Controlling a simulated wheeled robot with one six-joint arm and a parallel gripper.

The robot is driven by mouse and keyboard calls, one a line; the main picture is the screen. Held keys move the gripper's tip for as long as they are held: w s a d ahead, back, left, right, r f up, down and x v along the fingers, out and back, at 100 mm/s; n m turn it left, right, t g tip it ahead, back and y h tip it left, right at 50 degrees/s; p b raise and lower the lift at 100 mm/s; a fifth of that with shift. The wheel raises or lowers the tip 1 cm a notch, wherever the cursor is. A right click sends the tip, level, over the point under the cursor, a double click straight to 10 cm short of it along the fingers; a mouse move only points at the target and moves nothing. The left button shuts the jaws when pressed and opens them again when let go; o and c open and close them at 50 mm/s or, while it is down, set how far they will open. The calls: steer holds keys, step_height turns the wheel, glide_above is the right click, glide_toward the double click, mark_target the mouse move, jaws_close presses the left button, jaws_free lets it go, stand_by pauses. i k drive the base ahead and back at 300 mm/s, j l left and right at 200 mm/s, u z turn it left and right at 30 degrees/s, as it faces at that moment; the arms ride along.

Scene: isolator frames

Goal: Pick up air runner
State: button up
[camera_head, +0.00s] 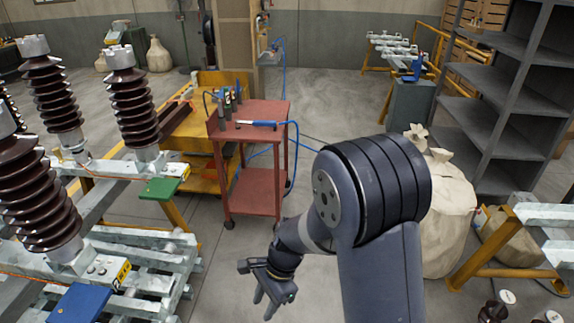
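A blue and grey hand tool, which looks like the air runner (257,124), lies on top of the red cart (268,108). A blue hose runs from its right end and hangs down the cart's right side. My gripper (264,300) is in the lower middle of the view, nearer to me than the cart and lower than its top. Its fingers point down, appear spread apart, and hold nothing I can see. It is well apart from the tool.
Several dark bottle-like tools (228,101) stand at the cart's back left. Insulators (132,98) on metal frames fill the left. Pale sacks (445,205) and a grey shelf (500,110) stand at the right. Open floor (335,100) lies behind the cart.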

mark_target(238, 122)
steer(key=i+j+z, duration=0.2)
steer(key=i+z, duration=0.15)
steer(key=i+j+z, duration=0.65)
steer(key=i+j, duration=0.2)
steer(key=j, duration=0.2)
steer(key=i+j+z, duration=0.1)
steer(key=i+j, duration=0.35)
steer(key=j, duration=0.3)
steer(key=i+j, duration=0.2)
steer(key=j, duration=0.2)
steer(key=i+j+z, duration=0.1)
steer(key=i+j, duration=0.15)
steer(key=j, duration=0.15)
steer(key=i+j, duration=0.2)
steer(key=j, duration=0.2)
steer(key=i+j+z, duration=0.1)
steer(key=j, duration=0.3)
steer(key=i+j, duration=0.25)
steer(key=j, duration=0.15)
